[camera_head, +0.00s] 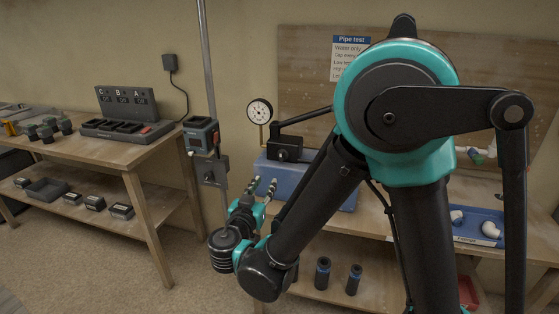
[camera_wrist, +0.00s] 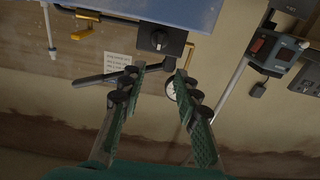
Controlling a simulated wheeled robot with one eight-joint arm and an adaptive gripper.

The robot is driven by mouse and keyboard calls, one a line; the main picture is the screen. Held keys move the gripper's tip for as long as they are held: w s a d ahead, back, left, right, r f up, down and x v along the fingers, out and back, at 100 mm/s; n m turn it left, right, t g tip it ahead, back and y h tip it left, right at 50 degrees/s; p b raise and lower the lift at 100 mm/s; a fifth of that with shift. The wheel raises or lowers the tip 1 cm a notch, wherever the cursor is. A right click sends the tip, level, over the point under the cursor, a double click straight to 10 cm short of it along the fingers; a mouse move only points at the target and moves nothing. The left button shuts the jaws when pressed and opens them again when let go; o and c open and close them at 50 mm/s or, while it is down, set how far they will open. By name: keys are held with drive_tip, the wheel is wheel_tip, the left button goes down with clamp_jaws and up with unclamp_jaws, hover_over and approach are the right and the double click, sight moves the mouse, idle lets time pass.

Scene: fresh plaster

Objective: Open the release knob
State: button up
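A black round knob (camera_head: 283,154) sits on the front of a black block on the blue test pump (camera_head: 340,197). The same knob shows at the top middle of the wrist view (camera_wrist: 158,40), on its block at the edge of the blue body (camera_wrist: 195,12). My gripper (camera_head: 262,184) is in front of the pump, below and left of the knob in the head view. In the wrist view its two fingers (camera_wrist: 156,73) are spread, empty, and point toward the knob without visibly touching it. My arm hides part of the pump in the head view.
A dial gauge (camera_head: 260,111) and a black lever (camera_head: 304,117) rise beside the knob. A grey post (camera_head: 208,75) with a charger-like box (camera_head: 201,134) stands left. Dark cylinders (camera_head: 322,272) stand on the lower shelf. Another wooden bench (camera_head: 110,158) is at left.

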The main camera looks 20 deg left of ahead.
sight(281, 157)
drive_tip(key=w, duration=1.6)
drive_tip(key=shift+w, duration=0.15)
drive_tip(key=shift+c, duration=0.5)
clamp_jaws()
